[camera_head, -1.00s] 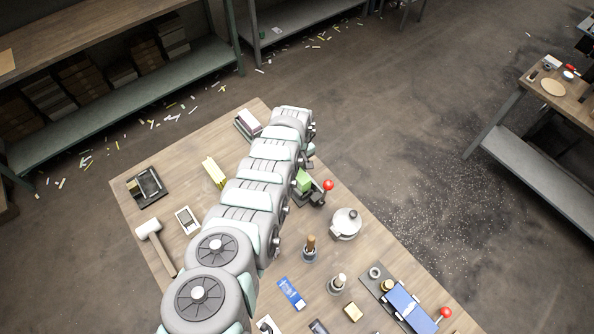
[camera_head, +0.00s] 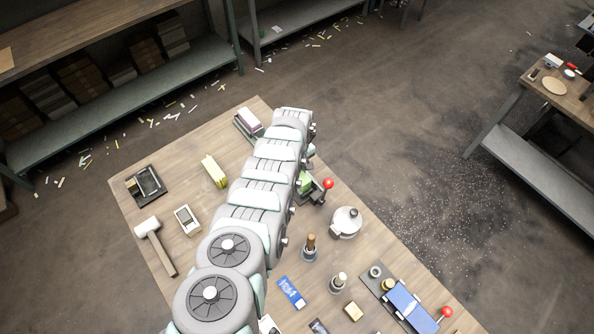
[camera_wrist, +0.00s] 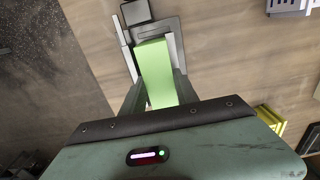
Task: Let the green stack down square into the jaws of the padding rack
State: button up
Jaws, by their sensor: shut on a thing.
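The green stack (camera_wrist: 155,72) is held between the two fingers of my gripper (camera_wrist: 153,95) in the wrist view. Its far end lies over or within the grey metal padding rack (camera_wrist: 172,27), between the rack's side plates. I cannot tell whether the stack touches the rack's base. In the head view only a bit of the green stack (camera_head: 305,181) shows past my arm, beside the dark rack (camera_head: 313,199) with its red-knobbed lever (camera_head: 328,184). My arm hides the gripper there.
A yellow stack (camera_head: 214,171) and a stack in a holder (camera_head: 248,122) lie left of my arm. A mallet (camera_head: 155,245) lies at the left. A white round pot (camera_head: 346,222) and a brush (camera_head: 310,246) stand near the rack. The table's right edge is close by.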

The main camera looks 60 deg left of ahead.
jog(key=shift+f+b, duration=0.4)
jog(key=shift+f, duration=0.1)
dwell(0.9)
dwell(1.0)
jog(key=o, duration=1.3)
jog(key=shift+c, duration=0.2)
jog(key=shift+r, duration=0.1)
jog(key=shift+w+r+p, duration=0.1)
jog(key=shift+r+p, duration=0.7)
jog(key=shift+r, duration=2.05)
